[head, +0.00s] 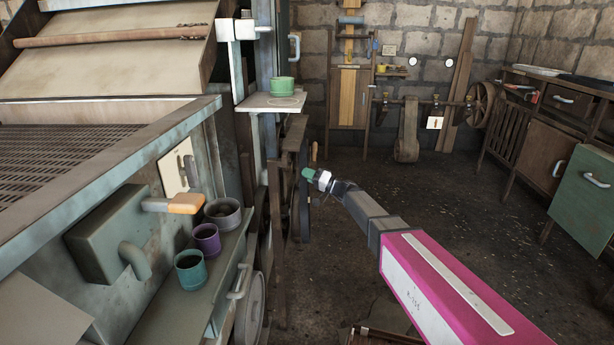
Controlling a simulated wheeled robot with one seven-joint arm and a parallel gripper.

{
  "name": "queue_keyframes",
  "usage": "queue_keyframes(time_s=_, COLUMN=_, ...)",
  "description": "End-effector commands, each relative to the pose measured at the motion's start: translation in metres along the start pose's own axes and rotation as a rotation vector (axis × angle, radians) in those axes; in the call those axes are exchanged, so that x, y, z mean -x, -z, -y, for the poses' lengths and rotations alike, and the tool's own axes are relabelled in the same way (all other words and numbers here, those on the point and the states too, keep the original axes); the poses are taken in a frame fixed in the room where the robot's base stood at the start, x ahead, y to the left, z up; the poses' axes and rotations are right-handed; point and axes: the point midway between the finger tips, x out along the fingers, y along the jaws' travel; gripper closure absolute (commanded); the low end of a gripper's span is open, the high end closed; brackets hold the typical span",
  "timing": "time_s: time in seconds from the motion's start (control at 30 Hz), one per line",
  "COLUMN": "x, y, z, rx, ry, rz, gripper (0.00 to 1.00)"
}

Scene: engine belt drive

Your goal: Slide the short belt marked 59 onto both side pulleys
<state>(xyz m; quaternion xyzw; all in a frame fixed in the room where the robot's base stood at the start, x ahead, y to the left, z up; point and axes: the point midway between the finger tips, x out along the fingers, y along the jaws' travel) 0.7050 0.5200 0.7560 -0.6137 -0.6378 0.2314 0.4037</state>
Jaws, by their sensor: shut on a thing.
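My gripper (313,176) is in the middle of the head view, at the end of my outstretched arm. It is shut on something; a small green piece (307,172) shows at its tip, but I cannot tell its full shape. It is beside the dark upright wooden frame (292,165), close to what looks like a dark wheel (304,215). I cannot pick out the belt marked 59 or read any such number. I cannot tell which wheels are the side pulleys.
At the left is a large machine with a shelf (190,310) holding a green cup (190,272), a purple cup (206,240) and a grey pot (223,215).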

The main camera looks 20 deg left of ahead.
Motion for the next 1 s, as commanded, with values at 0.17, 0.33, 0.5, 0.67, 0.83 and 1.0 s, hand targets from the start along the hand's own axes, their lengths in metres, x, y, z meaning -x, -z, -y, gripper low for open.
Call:
queue_keyframes(time_s=0.17, x=0.0056, y=0.0027, z=0.0003, rx=0.001, ry=0.000, rz=-0.001, gripper=1.00)
queue_keyframes(time_s=0.33, x=0.0062, y=0.0031, z=0.0002, rx=0.002, ry=0.000, rz=-0.001, gripper=1.00)
queue_keyframes(time_s=0.5, x=0.0062, y=0.0029, z=0.0005, rx=0.002, ry=0.001, rz=-0.010, gripper=1.00)
queue_keyframes(time_s=0.67, x=0.0063, y=0.0025, z=0.0008, rx=0.000, ry=0.008, rz=-0.073, gripper=1.00)
queue_keyframes(time_s=0.83, x=0.0058, y=0.0034, z=0.0004, rx=0.001, ry=0.009, rz=-0.080, gripper=1.00)
queue_keyframes(time_s=1.0, x=0.0066, y=0.0038, z=0.0002, rx=0.001, ry=0.009, rz=-0.080, gripper=1.00)
